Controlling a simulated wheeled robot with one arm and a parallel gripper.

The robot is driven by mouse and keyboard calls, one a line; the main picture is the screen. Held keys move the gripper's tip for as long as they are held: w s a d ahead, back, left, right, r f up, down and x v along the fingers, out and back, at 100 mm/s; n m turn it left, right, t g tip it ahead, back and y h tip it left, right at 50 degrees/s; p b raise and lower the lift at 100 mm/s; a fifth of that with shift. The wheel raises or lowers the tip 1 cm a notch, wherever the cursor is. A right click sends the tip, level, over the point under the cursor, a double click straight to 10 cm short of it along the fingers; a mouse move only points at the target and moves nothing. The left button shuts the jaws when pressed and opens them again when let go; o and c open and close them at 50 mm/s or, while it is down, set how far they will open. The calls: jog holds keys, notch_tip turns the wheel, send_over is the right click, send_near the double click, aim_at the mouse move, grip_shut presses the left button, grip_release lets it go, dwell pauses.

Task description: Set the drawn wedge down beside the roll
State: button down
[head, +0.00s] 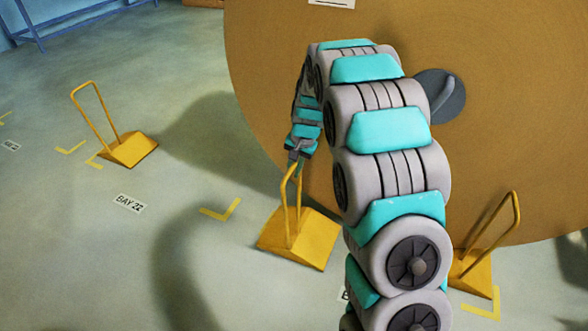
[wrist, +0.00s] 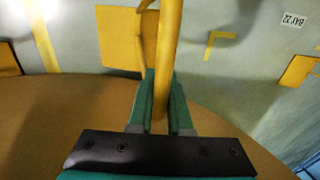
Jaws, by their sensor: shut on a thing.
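The big brown kraft roll (head: 290,50) fills the right of the head view and the lower part of the wrist view. My gripper (head: 297,156) is shut on the top of a yellow wedge's handle. This wedge (head: 302,240) is upright beside the roll's lower left edge; I cannot tell whether it touches the roll or the floor. The wrist view shows the handle bar (wrist: 167,50) between my teal fingers (wrist: 160,115), with the wedge's yellow body (wrist: 118,38) beyond. A second wedge (head: 128,150) stands on the floor at left, apart from the roll.
A third wedge (head: 474,273) is at the roll's lower right, partly hidden by my arm. Yellow corner marks (head: 222,210) and a BAY 22 label (head: 130,203) are on the grey-green floor. A blue frame (head: 80,15) stands at the far left. The left floor is mostly clear.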

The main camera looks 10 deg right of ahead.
jog(key=shift+f, duration=0.75)
dwell(0.6)
jog(key=c, duration=0.8)
grip_release()
jog(key=v, duration=0.6)
jog(key=shift+r, duration=0.3)
jog(key=s+a+r+n+g+p, duration=0.15)
jog(key=s+r, duration=0.35)
jog(key=s, duration=0.6)
jog(key=s+r+n, duration=0.2)
jog(key=s+r, duration=0.3)
jog(key=s, duration=0.5)
jog(key=s+n, duration=0.1)
jog(key=s, duration=0.6)
jog(key=s+r+n+g+h+p, duration=0.1)
jog(key=s, duration=0.6)
jog(key=s+n+g, duration=0.1)
jog(key=s, duration=0.7)
jog(key=shift+s+d+r+n+h+p, duration=0.15)
jog(key=shift+d+r+n+h+p, duration=0.05)
jog(key=shift+r+n+h+p, duration=0.2)
